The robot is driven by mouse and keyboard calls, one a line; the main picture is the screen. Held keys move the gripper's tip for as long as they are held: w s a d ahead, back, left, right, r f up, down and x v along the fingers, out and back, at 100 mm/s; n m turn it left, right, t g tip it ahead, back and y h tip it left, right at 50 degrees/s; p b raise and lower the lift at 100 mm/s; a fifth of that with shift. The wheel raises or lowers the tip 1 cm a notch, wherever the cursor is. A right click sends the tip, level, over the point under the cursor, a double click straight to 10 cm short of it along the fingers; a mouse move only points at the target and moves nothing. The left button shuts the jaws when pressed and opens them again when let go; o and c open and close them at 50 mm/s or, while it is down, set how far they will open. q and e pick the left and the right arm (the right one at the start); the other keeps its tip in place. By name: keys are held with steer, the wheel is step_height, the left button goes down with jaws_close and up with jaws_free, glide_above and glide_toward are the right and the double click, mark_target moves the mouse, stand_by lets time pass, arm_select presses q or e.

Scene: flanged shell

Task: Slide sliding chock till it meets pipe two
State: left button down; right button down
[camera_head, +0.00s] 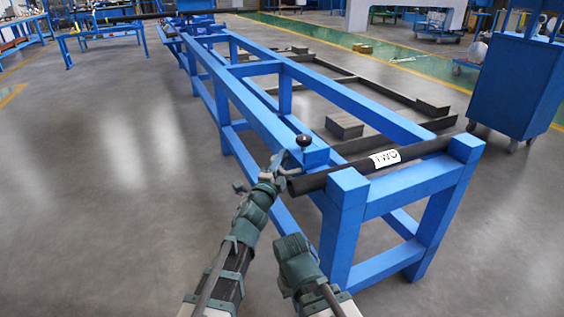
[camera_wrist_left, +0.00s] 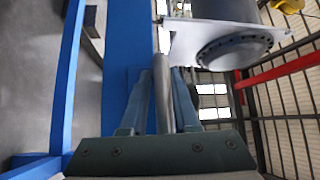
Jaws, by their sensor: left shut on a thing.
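Pipe two (camera_head: 415,151) is a dark pipe with a white "TWO" label, lying across the near end of the long blue frame. The sliding chock (camera_head: 316,157) is a small blue block with a black knob on the frame's left rail, just beyond the pipe. I cannot tell whether they touch. My left gripper (camera_head: 277,164) is at the chock's left side. In the left wrist view its fingers (camera_wrist_left: 158,105) are shut on a grey rod (camera_wrist_left: 163,85), apparently the chock's handle.
The blue frame's left rail (camera_head: 240,98) runs far back. A blue cabinet (camera_head: 515,85) on wheels stands at the right. Grey metal bars and a block (camera_head: 345,125) lie on the floor beyond the frame. The floor at left is clear.

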arm_select(q)
steer(key=shift+s+d+r, duration=0.1)
steer(key=shift+s+r, duration=0.1)
steer(key=shift+s, duration=0.15)
arm_select(e)
steer(key=shift+s+d+r, duration=0.1)
steer(key=shift+s, duration=0.2)
arm_select(q)
steer(key=c, duration=0.8)
jaws_free()
steer(key=shift+s, duration=0.1)
